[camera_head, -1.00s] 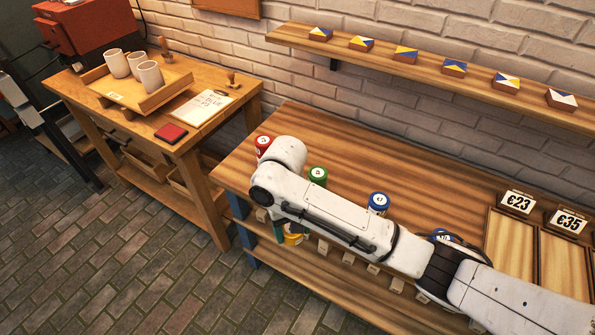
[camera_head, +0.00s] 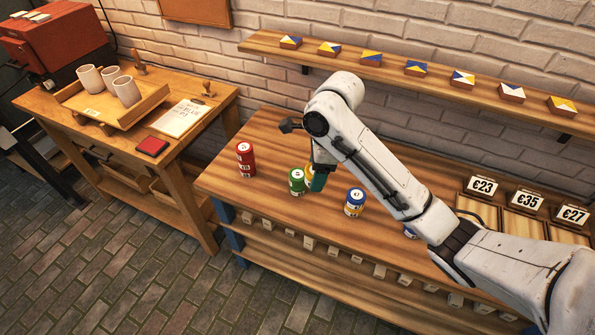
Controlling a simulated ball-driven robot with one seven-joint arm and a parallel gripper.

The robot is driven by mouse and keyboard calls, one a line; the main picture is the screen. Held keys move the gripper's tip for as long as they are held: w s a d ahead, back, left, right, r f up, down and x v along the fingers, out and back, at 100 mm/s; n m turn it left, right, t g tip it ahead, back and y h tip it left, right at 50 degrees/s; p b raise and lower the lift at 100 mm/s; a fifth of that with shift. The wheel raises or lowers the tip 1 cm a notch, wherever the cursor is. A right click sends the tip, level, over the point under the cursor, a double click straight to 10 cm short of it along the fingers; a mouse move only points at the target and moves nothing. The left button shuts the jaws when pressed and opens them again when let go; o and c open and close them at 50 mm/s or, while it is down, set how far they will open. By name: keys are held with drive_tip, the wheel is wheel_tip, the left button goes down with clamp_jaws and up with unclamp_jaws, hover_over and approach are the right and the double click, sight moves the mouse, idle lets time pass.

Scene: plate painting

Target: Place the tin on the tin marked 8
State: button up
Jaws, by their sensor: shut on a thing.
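My gripper (camera_head: 318,182) reaches down over the bench behind and right of the green tin, its teal finger showing. It is shut on a yellow tin (camera_head: 309,172), mostly hidden by the green tin and the finger. I cannot tell whether the yellow tin touches the bench. The green tin (camera_head: 297,183) stands upright. A red tin (camera_head: 246,161), which looks taller than the others, stands to the left. A blue tin (camera_head: 355,203) stands to the right. Another blue thing (camera_head: 409,233) is mostly hidden by my arm. The numbers on the tins are too small to read surely.
The wooden bench (camera_head: 270,146) has free room behind the tins. A wall shelf (camera_head: 395,77) with several painted blocks runs above. Price signs (camera_head: 481,187) stand at the right. A side table on the left holds a tray (camera_head: 152,104) of cups.

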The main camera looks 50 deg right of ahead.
drive_tip(key=shift+d+r, duration=0.1)
drive_tip(key=shift+d, duration=0.05)
drive_tip(key=shift+w+d+m, duration=0.15)
drive_tip(key=shift+w+m, duration=0.1)
drive_tip(key=shift+m, duration=0.05)
drive_tip(key=w+f, duration=0.1)
drive_tip(key=w, duration=0.1)
drive_tip(key=b, duration=0.7)
hover_over(296, 173)
drive_tip(key=s, duration=0.1)
wheel_tip(296, 173, down, 8)
drive_tip(key=shift+w+d+f, duration=0.15)
drive_tip(key=shift+w+f, duration=0.1)
drive_tip(key=shift+f, duration=1.7)
drive_tip(key=shift+f, duration=0.1)
